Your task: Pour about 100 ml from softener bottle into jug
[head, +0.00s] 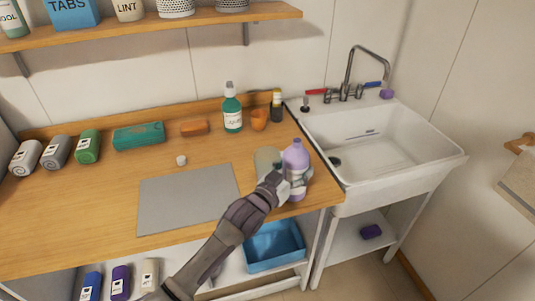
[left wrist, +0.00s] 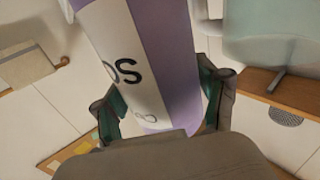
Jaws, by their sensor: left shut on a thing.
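The softener bottle (head: 296,156) is lilac with a white label, at the right end of the wooden counter near the sink. My left gripper (head: 283,187) is shut around it; fingers flank the bottle (left wrist: 140,60) in the left wrist view. The bottle looks near upright in the head view; I cannot tell whether its base touches the counter. The pale translucent jug (head: 265,160) stands just left of the bottle, partly hidden by it and my gripper. It also shows in the left wrist view (left wrist: 270,35). My right gripper is not in view.
A small white cap (head: 181,160) lies on the counter behind a grey mat (head: 185,200). A green pump bottle (head: 232,110), an orange cup (head: 259,120) and a dark bottle (head: 277,104) stand at the back. The white sink (head: 450,160) is right; a blue bin (head: 275,262) sits below.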

